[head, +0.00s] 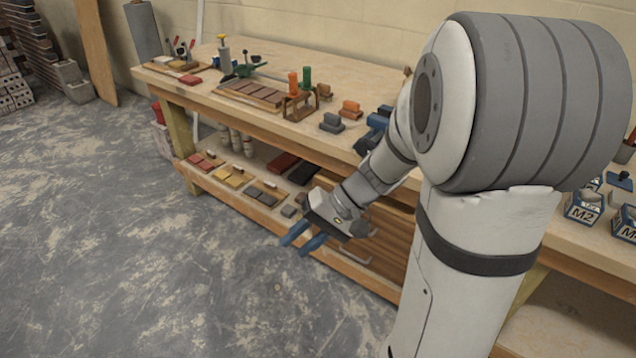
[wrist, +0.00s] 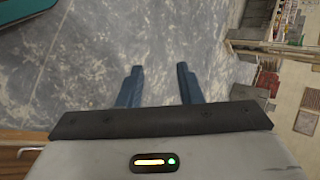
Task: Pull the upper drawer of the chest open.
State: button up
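My gripper (head: 303,241) has two blue fingers and hangs in front of the workbench, over the floor side. In the wrist view my gripper (wrist: 160,78) is open, with bare floor between its fingers. The wooden chest (head: 385,240) stands under the bench, behind my gripper and partly hidden by my arm. A pale metal handle (head: 357,259) shows low on its front, apart from the fingers. In the wrist view a strip of brown wood with a metal handle (wrist: 31,150) shows at the lower left. I cannot tell which drawer it belongs to, and the upper drawer's state is hidden.
The workbench top (head: 300,65) carries several tools, coloured blocks and a brick tray. The lower shelf (head: 232,200) holds coloured samples left of the chest. Labelled tubs (head: 583,208) stand at the right. The grey floor (head: 150,270) in front is clear.

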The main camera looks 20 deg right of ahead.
jog(key=w+d+f+m+t+y+b, duration=0.2)
jog(key=w+d+f+t+b, duration=0.25)
jog(key=w+f, duration=0.3)
jog(key=w+d+f+m+t+y+b, duration=0.2)
jog(key=w+d+f+m+t+b, duration=0.15)
jog(key=w+f+b, duration=0.35)
jog(key=w+d+f+m+t+h+b, duration=0.25)
jog(key=d+f+t+h, duration=0.2)
jog(key=d+f, duration=0.5)
jog(key=w+d+f+m+t+h+b, duration=0.25)
jog(key=d+f+t+h, duration=0.2)
jog(key=d+f, duration=0.5)
jog(key=b+x, duration=0.2)
jog(key=x, duration=0.4)
jog(key=shift+w+a+r+m+t+y, duration=0.3)
jog(key=shift+a+r+m+t+y, duration=0.05)
jog(key=shift+t+y, duration=0.05)
grip_shut()
